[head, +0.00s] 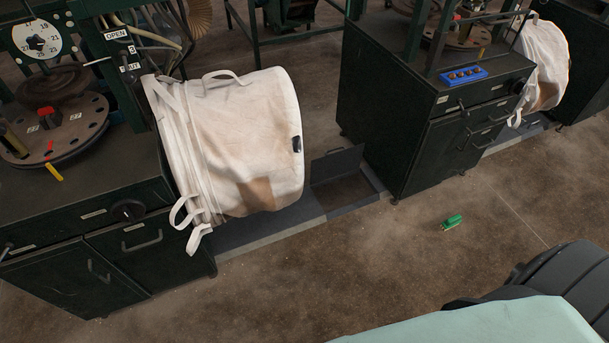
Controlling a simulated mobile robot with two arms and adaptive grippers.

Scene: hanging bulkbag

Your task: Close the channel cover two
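A dark channel cover (337,166) stands raised on its edge in the gap between the two machine cabinets. In front of it is an open, recessed section of the floor channel (347,191), brown inside with a grey rim. Flat grey covers (262,227) lie along the channel to its left, partly under the hanging bag. No number is readable on any cover, so I cannot tell which one is number two. Neither of my grippers is in view.
A white bulk bag (240,140) with loops hangs left of the opening. A dark green cabinet (425,130) stands to the right, another (110,245) to the left. A small green object (452,221) lies on the brown floor. The floor in front is mostly clear.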

